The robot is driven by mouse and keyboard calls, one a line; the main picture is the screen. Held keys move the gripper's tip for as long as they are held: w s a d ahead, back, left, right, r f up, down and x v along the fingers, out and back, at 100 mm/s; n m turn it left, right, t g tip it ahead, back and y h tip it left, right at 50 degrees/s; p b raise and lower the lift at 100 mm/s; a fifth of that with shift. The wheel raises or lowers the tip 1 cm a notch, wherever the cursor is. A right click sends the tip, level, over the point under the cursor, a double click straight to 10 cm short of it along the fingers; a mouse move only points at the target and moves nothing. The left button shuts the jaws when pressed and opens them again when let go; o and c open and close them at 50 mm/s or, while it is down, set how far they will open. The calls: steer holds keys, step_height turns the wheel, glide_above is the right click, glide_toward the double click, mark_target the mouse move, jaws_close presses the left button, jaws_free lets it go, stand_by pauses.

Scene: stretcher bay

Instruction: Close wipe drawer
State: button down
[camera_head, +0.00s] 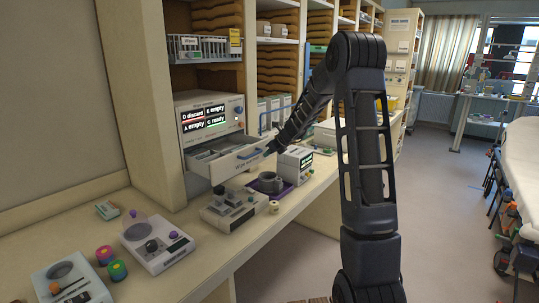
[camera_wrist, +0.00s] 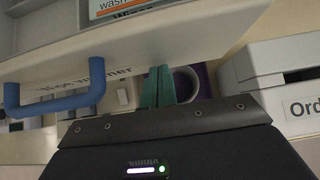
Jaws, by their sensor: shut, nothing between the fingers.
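The wipe drawer (camera_head: 242,162) is pulled out of the white unit with a status screen (camera_head: 210,118). Its blue handle (camera_head: 250,153) is on the front face. In the wrist view the drawer front (camera_wrist: 150,45) crosses the top of the picture, with the blue handle (camera_wrist: 60,100) at the left. My gripper (camera_wrist: 158,88) shows green fingers, shut and empty, beside the handle at the drawer's front face. I cannot tell whether the fingertips touch the face. In the head view my gripper (camera_head: 268,150) is mostly hidden behind my arm at the drawer's right front.
Below the drawer, the counter holds a grey device (camera_head: 234,207) and a ring on a purple mat (camera_head: 270,184). More devices (camera_head: 155,240) stand at the front left. A stretcher (camera_head: 520,160) is at the far right.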

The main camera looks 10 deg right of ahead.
steer(key=w+a, duration=1.3)
steer(key=shift+a+r, duration=0.15)
steer(key=shift+r, duration=0.05)
